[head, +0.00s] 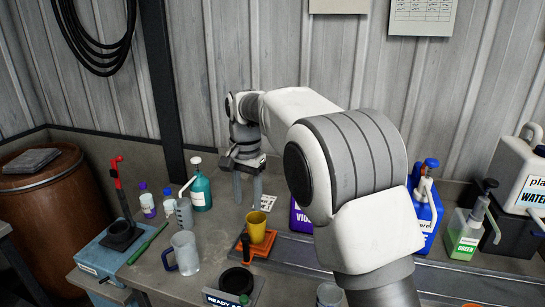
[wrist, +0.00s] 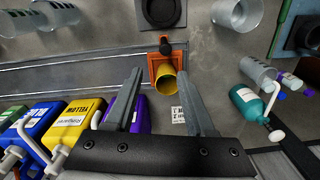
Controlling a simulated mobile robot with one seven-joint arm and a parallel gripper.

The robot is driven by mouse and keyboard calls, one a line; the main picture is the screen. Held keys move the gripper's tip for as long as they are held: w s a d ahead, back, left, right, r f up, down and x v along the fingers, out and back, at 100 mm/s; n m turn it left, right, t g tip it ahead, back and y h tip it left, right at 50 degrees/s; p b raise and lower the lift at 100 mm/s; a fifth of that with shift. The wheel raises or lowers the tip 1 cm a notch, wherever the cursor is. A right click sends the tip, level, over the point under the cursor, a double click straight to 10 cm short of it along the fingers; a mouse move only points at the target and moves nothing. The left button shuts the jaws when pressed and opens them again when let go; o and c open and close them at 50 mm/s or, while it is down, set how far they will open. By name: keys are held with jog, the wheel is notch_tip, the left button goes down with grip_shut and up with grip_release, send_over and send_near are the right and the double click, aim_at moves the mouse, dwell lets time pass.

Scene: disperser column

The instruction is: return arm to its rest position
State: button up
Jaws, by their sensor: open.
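My arm reaches out across the bench, and my gripper (head: 247,188) hangs at its end, fingers pointing down, near the back wall. In the wrist view my gripper (wrist: 158,76) has its two fingers well apart, with nothing held between them. A yellow cup (head: 257,226) stands on an orange holder (head: 243,248), nearer the front of the bench than the fingers. In the wrist view the yellow cup (wrist: 165,92) shows between the fingers, apart from them. My arm hides part of the bench's middle and a purple container (head: 300,218).
A teal pump bottle (head: 201,190), clear jug (head: 184,253) and blue device (head: 105,257) stand left. A blue jug (head: 428,215), green-labelled bottle (head: 465,235) and white canister (head: 520,170) stand right. The wall rises close behind my gripper.

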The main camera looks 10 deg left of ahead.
jog(key=s+d+r+n+t, duration=0.1)
jog(key=s+d+r, duration=0.45)
jog(key=d, duration=0.35)
jog(key=s+d+r+n+t, duration=0.1)
jog(key=s+d+r+t, duration=0.1)
jog(key=s+d+r, duration=0.5)
jog(key=s+d+f+n+t, duration=0.1)
jog(key=s+d+f, duration=0.2)
jog(key=s+d, duration=0.2)
jog(key=s+d+f+n+t, duration=0.1)
jog(key=s+d+f, duration=0.3)
jog(key=s, duration=0.7)
jog(key=shift+d+f, duration=0.2)
jog(key=shift+d, duration=0.55)
